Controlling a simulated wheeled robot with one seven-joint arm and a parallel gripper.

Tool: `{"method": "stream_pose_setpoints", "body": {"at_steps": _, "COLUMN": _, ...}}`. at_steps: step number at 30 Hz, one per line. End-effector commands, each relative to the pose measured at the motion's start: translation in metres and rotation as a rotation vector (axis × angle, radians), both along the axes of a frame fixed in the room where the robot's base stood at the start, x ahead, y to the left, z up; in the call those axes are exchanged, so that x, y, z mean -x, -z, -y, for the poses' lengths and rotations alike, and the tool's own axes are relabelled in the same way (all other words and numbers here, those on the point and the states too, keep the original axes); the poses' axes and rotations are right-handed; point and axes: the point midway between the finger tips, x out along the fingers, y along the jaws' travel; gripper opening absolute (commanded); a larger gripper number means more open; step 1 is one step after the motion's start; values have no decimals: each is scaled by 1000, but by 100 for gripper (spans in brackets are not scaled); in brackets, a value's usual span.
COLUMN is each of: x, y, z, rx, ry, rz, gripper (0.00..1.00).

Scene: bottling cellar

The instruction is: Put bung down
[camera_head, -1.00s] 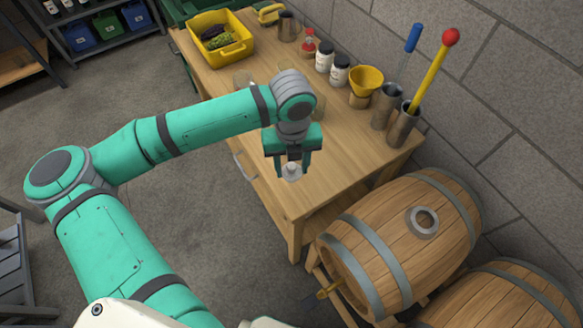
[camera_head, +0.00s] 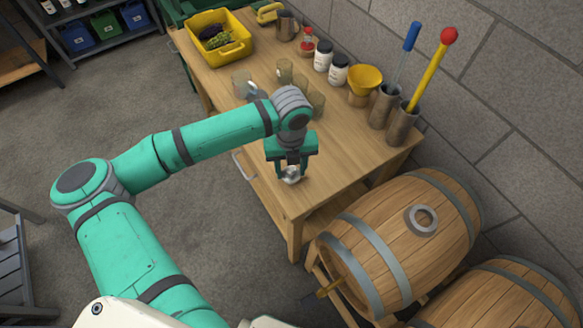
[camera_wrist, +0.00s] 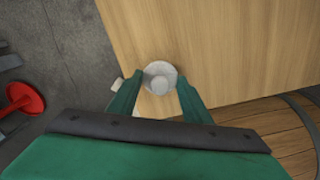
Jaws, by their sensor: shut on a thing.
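The bung (camera_wrist: 160,78) is a pale grey-white stopper with a round knob on a wider disc. My gripper (camera_wrist: 157,92) is shut on it, a finger on each side. In the head view my gripper (camera_head: 291,172) points down over the near end of the wooden table (camera_head: 318,186), and the bung (camera_head: 291,176) shows between its fingertips. The bung is at or just above the tabletop; I cannot tell whether it touches.
A barrel (camera_head: 385,235) with a ringed hole (camera_head: 421,220) lies beside the table's near end. Glasses (camera_head: 285,72), a yellow funnel (camera_head: 365,80), metal cylinders (camera_head: 401,125) and a yellow bin (camera_head: 219,38) stand farther back. Tabletop right of my gripper is clear.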

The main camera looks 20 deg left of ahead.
Motion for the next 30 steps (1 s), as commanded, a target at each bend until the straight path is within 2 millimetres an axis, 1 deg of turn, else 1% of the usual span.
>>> {"method": "stream_pose_setpoints", "body": {"at_steps": 1, "x": 0, "y": 1, "z": 0, "rx": 0, "ry": 0, "rz": 0, "gripper": 49}}
{"method": "stream_pose_setpoints", "body": {"at_steps": 3, "x": 0, "y": 0, "z": 0, "rx": 0, "ry": -1, "rz": 0, "gripper": 63}}
{"method": "stream_pose_setpoints", "body": {"at_steps": 12, "x": 0, "y": 0, "z": 2, "rx": 0, "ry": 2, "rz": 0, "gripper": 63}}
{"method": "stream_pose_setpoints", "body": {"at_steps": 16, "x": -1, "y": -9, "z": 1, "rx": -1, "ry": 4, "rz": 3, "gripper": 63}}
{"method": "stream_pose_setpoints", "body": {"at_steps": 20, "x": -1, "y": -29, "z": 1, "rx": -2, "ry": 5, "rz": 3, "gripper": 63}}
{"method": "stream_pose_setpoints", "body": {"at_steps": 27, "x": -1, "y": -78, "z": 1, "rx": -3, "ry": 2, "rz": 3, "gripper": 63}}
{"method": "stream_pose_setpoints", "body": {"at_steps": 30, "x": -1, "y": -95, "z": 2, "rx": -1, "ry": 3, "rz": 3, "gripper": 63}}
